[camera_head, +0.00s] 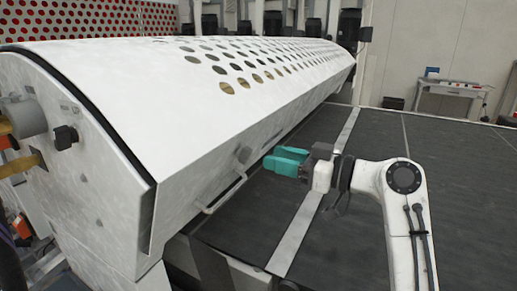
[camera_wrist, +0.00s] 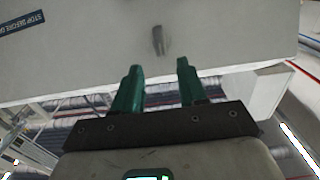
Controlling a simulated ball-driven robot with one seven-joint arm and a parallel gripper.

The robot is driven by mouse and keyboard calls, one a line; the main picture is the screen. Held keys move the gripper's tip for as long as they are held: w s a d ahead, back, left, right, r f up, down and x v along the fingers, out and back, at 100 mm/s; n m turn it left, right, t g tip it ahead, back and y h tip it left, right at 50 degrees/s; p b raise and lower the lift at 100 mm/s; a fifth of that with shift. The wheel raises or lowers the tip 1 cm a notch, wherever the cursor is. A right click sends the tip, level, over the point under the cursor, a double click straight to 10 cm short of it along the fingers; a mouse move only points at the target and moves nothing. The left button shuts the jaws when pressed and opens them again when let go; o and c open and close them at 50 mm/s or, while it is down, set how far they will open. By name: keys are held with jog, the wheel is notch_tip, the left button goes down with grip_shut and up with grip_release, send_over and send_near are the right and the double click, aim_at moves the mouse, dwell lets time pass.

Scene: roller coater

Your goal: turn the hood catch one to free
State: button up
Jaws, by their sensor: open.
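The hood catch (camera_head: 244,154) is a small grey knob on the front face of the white hood (camera_head: 150,95), above the bar handle. In the wrist view the catch (camera_wrist: 158,40) is a short dark piece standing roughly upright on the pale hood panel (camera_wrist: 230,30). My gripper (camera_head: 276,160), with teal fingers, is a little to the right of the catch in the head view. In the wrist view its two green fingers (camera_wrist: 159,66) are apart and empty, with the catch beyond the gap between their tips. I see no contact with the catch.
A bar handle (camera_head: 222,194) juts from the hood's lower edge, below the catch. A dark flat conveyor bed (camera_head: 340,240) with a pale strip lies under my arm. A label (camera_wrist: 20,22) is at the wrist view's upper left. A workbench (camera_head: 450,90) stands far back.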

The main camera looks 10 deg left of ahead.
aim_at(252, 152)
jog(key=p+x, duration=0.1)
jog(key=x, duration=0.5)
jog(key=shift+s, duration=0.1)
grip_shut()
dwell(0.3)
